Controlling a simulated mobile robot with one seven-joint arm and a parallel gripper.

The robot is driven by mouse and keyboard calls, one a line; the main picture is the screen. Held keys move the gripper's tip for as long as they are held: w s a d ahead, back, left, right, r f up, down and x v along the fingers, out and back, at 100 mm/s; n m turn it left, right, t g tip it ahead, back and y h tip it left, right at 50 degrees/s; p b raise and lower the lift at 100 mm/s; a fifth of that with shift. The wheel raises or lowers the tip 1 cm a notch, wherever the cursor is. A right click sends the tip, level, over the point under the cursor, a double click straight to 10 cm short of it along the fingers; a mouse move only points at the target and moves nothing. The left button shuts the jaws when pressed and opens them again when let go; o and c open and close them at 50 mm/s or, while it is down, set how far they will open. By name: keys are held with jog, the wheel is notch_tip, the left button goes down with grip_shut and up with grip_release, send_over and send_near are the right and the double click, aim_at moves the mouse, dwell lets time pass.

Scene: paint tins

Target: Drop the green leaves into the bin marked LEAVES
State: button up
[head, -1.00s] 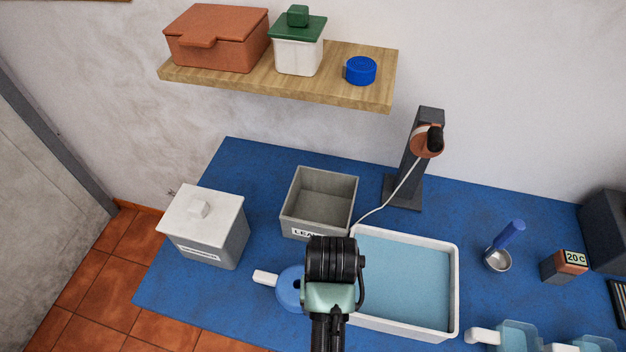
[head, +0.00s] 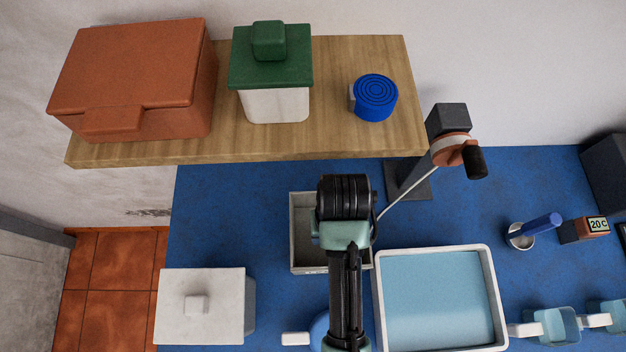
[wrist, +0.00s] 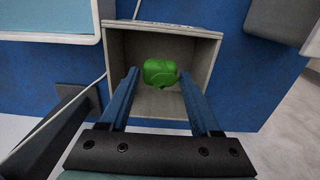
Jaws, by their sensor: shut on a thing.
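The green leaves (wrist: 160,72) are a small bright green clump between the fingertips of my gripper (wrist: 159,76) in the wrist view. My gripper is shut on them. The grey open bin (wrist: 117,62) lies right behind the leaves in that view, so they are over or inside its mouth; the exact height is unclear. In the head view, my arm stands over the bin (head: 296,232) and covers its right part. The leaves and fingertips are hidden there, and the bin's front label is mostly out of sight.
A lidded white-topped bin (head: 205,305) stands at the front left. A tray of light blue liquid (head: 435,300) is close on the right. A dark post with a crank (head: 447,150) and white cord stands behind. The wooden shelf (head: 330,135) overhangs the back, holding boxes and a blue tin.

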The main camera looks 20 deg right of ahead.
jog(key=shift+w+f, duration=0.15)
jog(key=shift+w, duration=0.1)
jog(key=f, duration=0.5)
jog(key=shift+s, duration=0.2)
jog(key=shift+w+f+p, duration=0.1)
jog(key=shift+f+p, duration=0.2)
jog(key=shift+f, duration=2)
jog(key=shift+f, duration=0.15)
jog(key=shift+f, duration=0.35)
jog(key=shift+f+b, duration=0.1)
jog(key=shift+b, duration=0.2)
jog(key=o, duration=1.3)
